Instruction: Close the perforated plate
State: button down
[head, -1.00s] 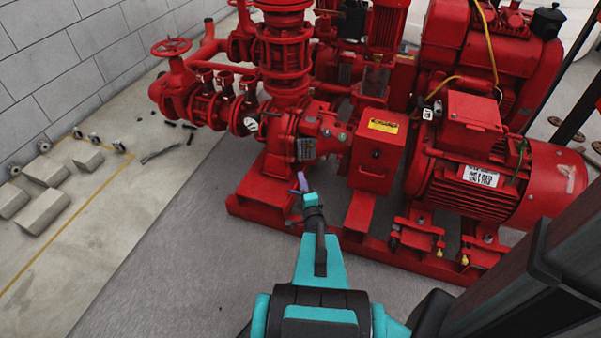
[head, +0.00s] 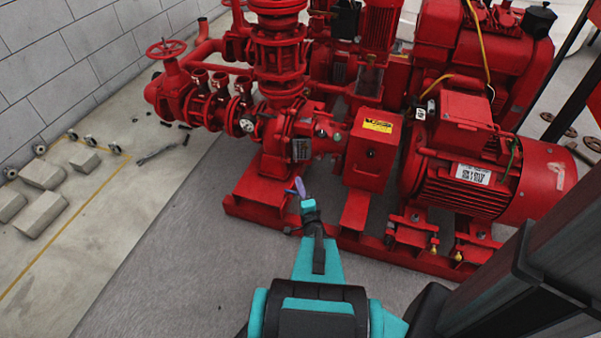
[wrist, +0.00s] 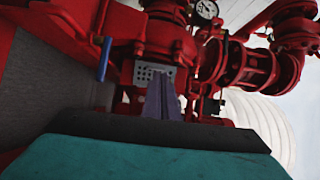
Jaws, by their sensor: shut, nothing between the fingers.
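The perforated plate (wrist: 143,73) is a small grey panel with rows of holes on the red pump body, straight ahead in the wrist view. It also shows as a small grey panel (head: 301,150) on the pump side in the head view. I cannot tell how far it stands open. My gripper, with purple fingers (wrist: 163,100), is shut and empty. In the wrist view the fingers overlap the plate's lower right part; contact cannot be made out. In the head view the gripper (head: 299,187) appears just below the plate.
The red pumpset base rail (head: 250,205) runs along the front. A red box with a yellow label (head: 372,150) stands right of the plate, beside the motor (head: 470,180). A blue rod (wrist: 104,58) hangs at left in the wrist view. Grey floor (head: 180,250) at left is clear.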

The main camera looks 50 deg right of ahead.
jog(key=w+a+n+y, duration=0.3)
jog(key=a+n+y, duration=0.15)
jog(key=n, duration=0.45)
jog(key=w+a+n+y+b, duration=0.1)
jog(key=w+a+n+y, duration=0.15)
jog(key=n+y, duration=0.55)
jog(key=w+a+n+y, duration=0.3)
jog(key=a+n+y, duration=0.1)
jog(key=n, duration=0.7)
jog(key=s+d+n+g+b, duration=0.3)
jog(key=s+d+n+g, duration=0.4)
jog(key=d, duration=0.3)
jog(key=s+d+r+n+h+b, duration=0.1)
jog(key=s+d+r+h, duration=0.2)
jog(key=d+r, duration=0.6)
jog(key=shift+s+d+r+n+t+b, duration=0.3)
jog(key=shift+s+d+r+t+b, duration=0.1)
jog(key=shift+s+d, duration=0.35)
